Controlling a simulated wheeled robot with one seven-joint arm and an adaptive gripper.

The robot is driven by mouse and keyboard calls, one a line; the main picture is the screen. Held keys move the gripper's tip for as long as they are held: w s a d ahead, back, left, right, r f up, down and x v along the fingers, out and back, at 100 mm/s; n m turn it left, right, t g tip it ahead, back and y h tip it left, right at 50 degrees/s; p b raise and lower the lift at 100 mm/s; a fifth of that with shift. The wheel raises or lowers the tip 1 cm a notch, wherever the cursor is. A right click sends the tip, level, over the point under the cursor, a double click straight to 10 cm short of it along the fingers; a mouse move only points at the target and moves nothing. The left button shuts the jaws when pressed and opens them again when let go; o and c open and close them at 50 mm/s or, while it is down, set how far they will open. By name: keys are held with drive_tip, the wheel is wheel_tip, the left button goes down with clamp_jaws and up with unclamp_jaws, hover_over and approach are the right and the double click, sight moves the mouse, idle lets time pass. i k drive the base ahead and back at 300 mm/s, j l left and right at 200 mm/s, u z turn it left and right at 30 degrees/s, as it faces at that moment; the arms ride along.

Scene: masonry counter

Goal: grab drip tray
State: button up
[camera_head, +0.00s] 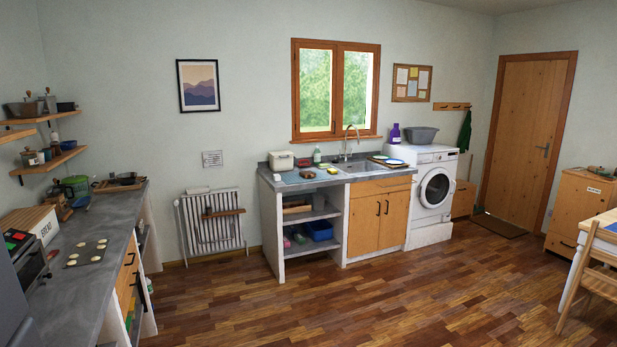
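I cannot pick out the drip tray with certainty at this distance. A flat tray-like piece (376,158) with plates at it lies right of the sink (357,167), on the sink counter (300,186) along the far wall. A flat bluish piece (292,179) lies on the same counter, left of the sink. My gripper is not in view.
A long grey worktop (98,265) runs along the left side, with a bread box (38,224) and a dark sheet with pale rounds (85,253). A washing machine (432,190) stands right of the sink counter. A chair (590,285) stands at right. The middle floor (330,300) is clear.

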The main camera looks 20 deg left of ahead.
sight(308, 175)
drive_tip(key=i+j+u, duration=0.3)
drive_tip(key=i, duration=0.2)
drive_tip(key=i+j+u, duration=0.35)
drive_tip(key=i, duration=0.7)
drive_tip(key=i+u, duration=0.35)
drive_tip(key=i, duration=2.85)
drive_tip(key=i+j+z, duration=0.15)
drive_tip(key=i+z, duration=0.25)
drive_tip(key=i, duration=0.25)
drive_tip(key=i+j+z, duration=0.4)
drive_tip(key=i, duration=0.25)
drive_tip(key=i+j+z, duration=0.4)
drive_tip(key=i+j, duration=0.05)
drive_tip(key=i, duration=0.1)
